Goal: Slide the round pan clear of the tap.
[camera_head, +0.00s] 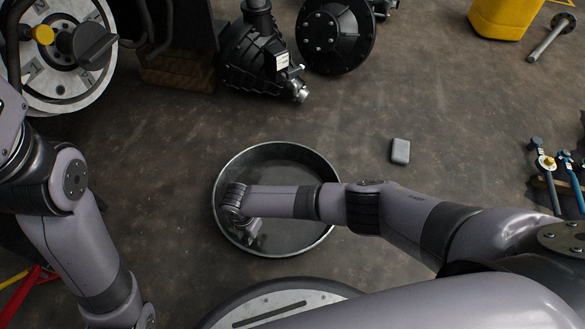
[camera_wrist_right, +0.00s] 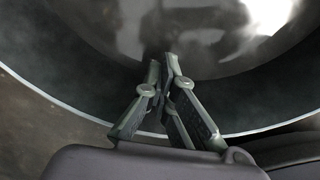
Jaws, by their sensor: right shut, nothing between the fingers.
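The round pan (camera_head: 295,235) is a wide, shallow, dark metal pan with a thin light rim, flat on the floor in the middle of the head view. My right arm crosses over it from the right and hides part of it. My right gripper (camera_head: 250,238) points down within the pan's outline, near its lower left side. In the right wrist view the gripper (camera_wrist_right: 165,68) is shut with nothing between its fingertips. The pan's inside (camera_wrist_right: 90,50) and curved rim show around the fingers; I cannot tell whether they touch it. My left gripper is out of view. I cannot make out the tap for certain.
A black gear housing (camera_head: 258,65) and round black hub (camera_head: 335,35) stand behind the pan. A small grey box (camera_head: 400,151) lies right of it. A yellow container (camera_head: 500,15) and tools (camera_head: 548,175) are farther right. Bare floor lies around the pan's left and far sides.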

